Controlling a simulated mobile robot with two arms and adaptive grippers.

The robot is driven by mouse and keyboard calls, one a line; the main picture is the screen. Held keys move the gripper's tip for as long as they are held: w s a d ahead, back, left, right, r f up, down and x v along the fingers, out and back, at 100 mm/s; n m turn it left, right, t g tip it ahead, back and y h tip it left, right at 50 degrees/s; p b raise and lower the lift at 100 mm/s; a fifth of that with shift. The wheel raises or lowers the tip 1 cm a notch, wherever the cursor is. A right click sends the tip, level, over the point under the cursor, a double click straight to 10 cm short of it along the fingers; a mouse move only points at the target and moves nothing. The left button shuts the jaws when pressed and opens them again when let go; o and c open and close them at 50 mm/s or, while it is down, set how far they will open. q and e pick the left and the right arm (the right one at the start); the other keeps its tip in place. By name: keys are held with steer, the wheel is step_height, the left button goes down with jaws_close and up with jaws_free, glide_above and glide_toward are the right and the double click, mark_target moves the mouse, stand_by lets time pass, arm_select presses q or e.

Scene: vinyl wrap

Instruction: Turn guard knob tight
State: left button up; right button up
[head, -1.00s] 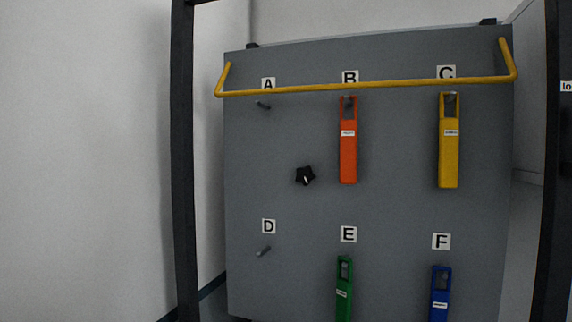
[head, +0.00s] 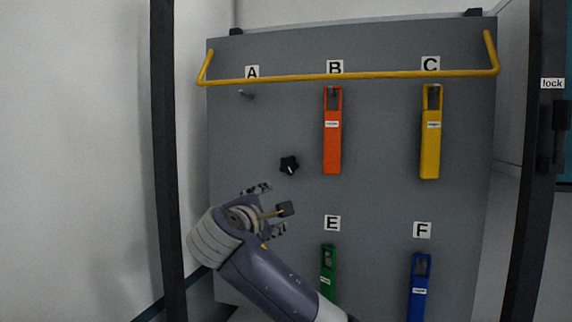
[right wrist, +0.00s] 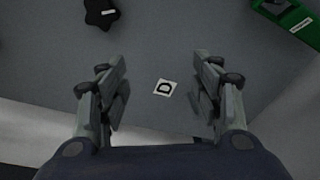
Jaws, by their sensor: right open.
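The black star-shaped knob (head: 289,165) with a white mark sits on the grey panel (head: 385,205), below and between labels A and B. It also shows at the upper left of the right wrist view (right wrist: 101,12). The yellow guard bar (head: 385,75) runs across the panel's top, in front of the hooks. My right gripper (head: 268,209) is just below the knob, apart from it. It is open and empty; in the right wrist view its fingers (right wrist: 163,78) stand either side of label D (right wrist: 166,87). My left gripper is out of view.
Orange (head: 332,135), yellow (head: 430,135), green (head: 328,270) and blue (head: 419,285) tools hang at B, C, E and F. Peg A (head: 247,94) is bare. Dark frame posts (head: 163,160) stand at both sides. A latch labelled lock (head: 560,125) is at the far right.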

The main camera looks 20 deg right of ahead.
steer(key=h, duration=0.2)
glide_toward(288, 166)
steer(key=s, duration=0.2)
steer(key=shift+t, duration=0.3)
steer(key=p+x, duration=0.3)
steer(key=x, duration=0.1)
steer(key=p+x, duration=0.3)
steer(key=x, duration=0.2)
steer(key=shift+w+a, duration=0.2)
steer(key=shift+w, duration=0.2)
steer(key=shift+w+d+f, duration=0.2)
steer(key=shift+w+d, duration=0.1)
steer(key=shift+w, duration=0.35)
